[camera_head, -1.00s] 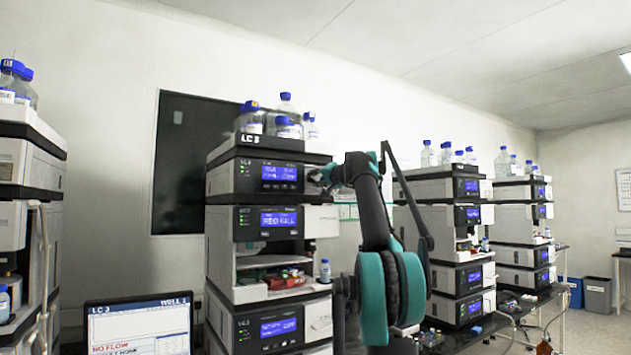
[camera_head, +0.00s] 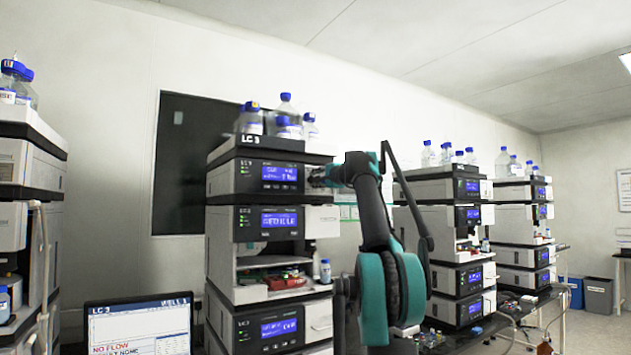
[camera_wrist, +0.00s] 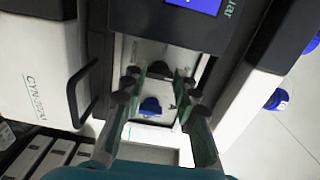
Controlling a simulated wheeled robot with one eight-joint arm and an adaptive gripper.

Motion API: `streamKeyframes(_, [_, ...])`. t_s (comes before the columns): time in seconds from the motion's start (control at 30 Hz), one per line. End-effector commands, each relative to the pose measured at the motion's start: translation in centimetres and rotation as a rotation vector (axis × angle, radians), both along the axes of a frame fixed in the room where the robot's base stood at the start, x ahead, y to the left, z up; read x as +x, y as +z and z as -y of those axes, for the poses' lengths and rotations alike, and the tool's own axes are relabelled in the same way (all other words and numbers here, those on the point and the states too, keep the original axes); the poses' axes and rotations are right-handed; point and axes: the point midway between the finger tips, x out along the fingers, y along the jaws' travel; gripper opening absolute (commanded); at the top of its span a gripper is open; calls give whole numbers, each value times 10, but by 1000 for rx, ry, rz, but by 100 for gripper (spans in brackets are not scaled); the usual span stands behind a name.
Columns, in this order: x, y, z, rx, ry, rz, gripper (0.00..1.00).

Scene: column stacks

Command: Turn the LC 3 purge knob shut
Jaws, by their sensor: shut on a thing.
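The LC 3 stack (camera_head: 262,143) stands at the middle of the head view. My gripper (camera_head: 318,178) is at the right front of its top module (camera_head: 267,177), and my arm hides part of that side. My gripper (camera_wrist: 160,82) has a finger on either side and is shut on the knob. The exact contact is hard to make out, and the knob's turned angle is not readable.
A white door with a black handle (camera_wrist: 82,92) is close beside the gripper in the wrist view. Bottles (camera_head: 283,115) stand on top of the stack. A monitor (camera_head: 138,325) at lower left reads "NO FLOW". More stacks (camera_head: 455,215) stand to the right.

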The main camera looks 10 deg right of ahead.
Motion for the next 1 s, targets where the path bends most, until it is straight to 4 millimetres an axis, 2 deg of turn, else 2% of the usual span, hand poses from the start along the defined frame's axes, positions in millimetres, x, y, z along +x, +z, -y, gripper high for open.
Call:
streamKeyframes(0.57, [0, 0, 1, 27, 0, -10, 0])
streamKeyframes(0.6, [0, 0, 1, 27, 0, -10, 33])
streamKeyframes(0.63, [0, 0, 1, 27, -1, -10, 36])
streamKeyframes(1.0, [-2, 0, 1, 28, 0, -10, 38])
